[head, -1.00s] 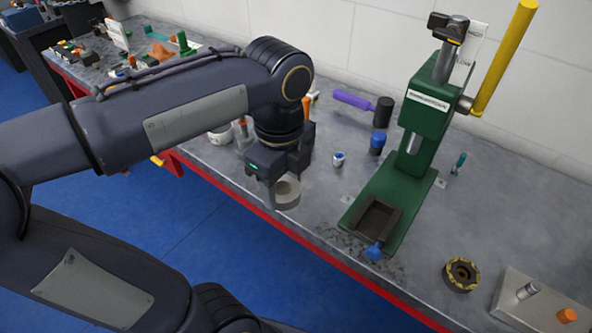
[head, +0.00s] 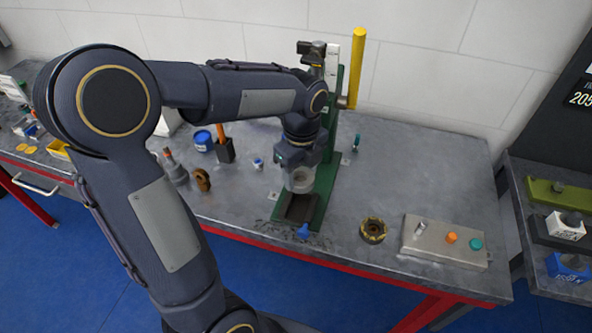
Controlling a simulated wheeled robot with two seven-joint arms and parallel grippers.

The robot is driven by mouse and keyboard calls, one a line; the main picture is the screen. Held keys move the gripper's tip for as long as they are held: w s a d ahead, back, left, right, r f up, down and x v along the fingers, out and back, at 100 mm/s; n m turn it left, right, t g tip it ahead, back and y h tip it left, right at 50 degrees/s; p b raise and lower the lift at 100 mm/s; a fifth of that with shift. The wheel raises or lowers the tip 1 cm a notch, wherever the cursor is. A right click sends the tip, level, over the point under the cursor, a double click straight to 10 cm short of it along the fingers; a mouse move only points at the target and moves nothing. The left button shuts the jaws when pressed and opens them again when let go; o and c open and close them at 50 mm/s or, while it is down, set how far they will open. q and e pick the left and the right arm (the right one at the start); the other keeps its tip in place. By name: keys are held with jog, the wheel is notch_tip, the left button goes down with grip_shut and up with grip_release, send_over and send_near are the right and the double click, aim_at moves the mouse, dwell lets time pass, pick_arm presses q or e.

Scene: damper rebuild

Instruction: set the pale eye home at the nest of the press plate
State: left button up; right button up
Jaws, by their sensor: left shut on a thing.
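The pale eye (head: 300,180) is a pale grey ring held at the tips of my left gripper (head: 297,168). My left gripper points down and is shut on it. The press plate's nest (head: 298,207) is a dark recessed tray on the green base of the press (head: 322,200). The pale eye is over the rear part of the nest; I cannot tell how high above it. My right gripper is not in view.
A yellow press lever (head: 355,65) rises behind. A dark ring with yellowish marks (head: 373,230) and a grey box with knobs (head: 445,240) stand to the right. A small blue-white pot (head: 258,164) and an orange-brown eye (head: 202,180) are to the left.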

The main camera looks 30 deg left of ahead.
aim_at(300, 181)
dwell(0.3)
pick_arm(q)
jog(key=shift+f+b, duration=1.7)
jog(key=shift+f, duration=0.9)
jog(key=shift+p, duration=0.35)
jog(key=shift+f+b, duration=0.8)
jog(key=shift+f, duration=0.2)
jog(key=o, duration=1.1)
jog(key=shift+o, duration=0.2)
jog(key=shift+r, duration=0.15)
